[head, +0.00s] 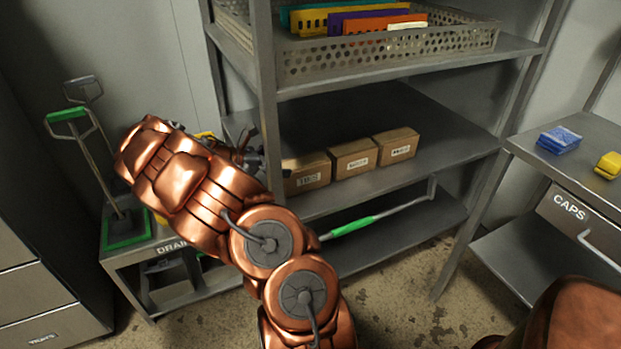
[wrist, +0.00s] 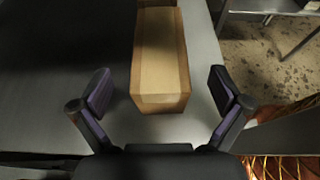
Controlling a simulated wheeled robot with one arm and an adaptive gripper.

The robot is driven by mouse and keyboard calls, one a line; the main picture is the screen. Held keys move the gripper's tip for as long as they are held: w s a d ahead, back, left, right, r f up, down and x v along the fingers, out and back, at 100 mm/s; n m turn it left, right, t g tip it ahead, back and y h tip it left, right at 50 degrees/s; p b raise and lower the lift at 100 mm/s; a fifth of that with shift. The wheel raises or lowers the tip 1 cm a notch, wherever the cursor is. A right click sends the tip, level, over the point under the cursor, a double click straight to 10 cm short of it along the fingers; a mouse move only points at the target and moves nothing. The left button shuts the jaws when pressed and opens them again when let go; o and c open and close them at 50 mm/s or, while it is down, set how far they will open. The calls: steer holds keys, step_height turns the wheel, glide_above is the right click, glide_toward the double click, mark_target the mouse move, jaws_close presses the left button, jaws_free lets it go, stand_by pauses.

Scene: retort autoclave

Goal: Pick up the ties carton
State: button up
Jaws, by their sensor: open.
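Three brown cardboard cartons stand in a row on the middle shelf in the head view: a left one (head: 308,174), a middle one (head: 353,158) and a right one (head: 397,144). Each has a small white label, too small to read, so I cannot tell which is the ties carton. My gripper (head: 268,160) is at the left end of the row, partly hidden by the shelf post and my arm. In the wrist view my gripper (wrist: 160,90) is open, with a carton (wrist: 162,65) ahead and between its spread fingers, apart from both.
The grey shelf post (head: 268,110) stands beside my gripper. A perforated basket (head: 390,57) with coloured folders sits on the shelf above. A green-gripped rod (head: 352,226) lies below. A side table (head: 585,150) at right holds blue (head: 560,140) and yellow (head: 608,165) items.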

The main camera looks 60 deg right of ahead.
mark_target(302, 162)
steer(key=shift+r+b+x, duration=0.15)
steer(key=shift+b+x, duration=0.2)
steer(key=shift+x, duration=1.6)
steer(key=shift+r+b+x, duration=0.15)
steer(key=shift+b+x, duration=0.15)
steer(key=shift+x, duration=1.65)
steer(key=shift+d, duration=0.1)
steer(key=c, duration=1.6)
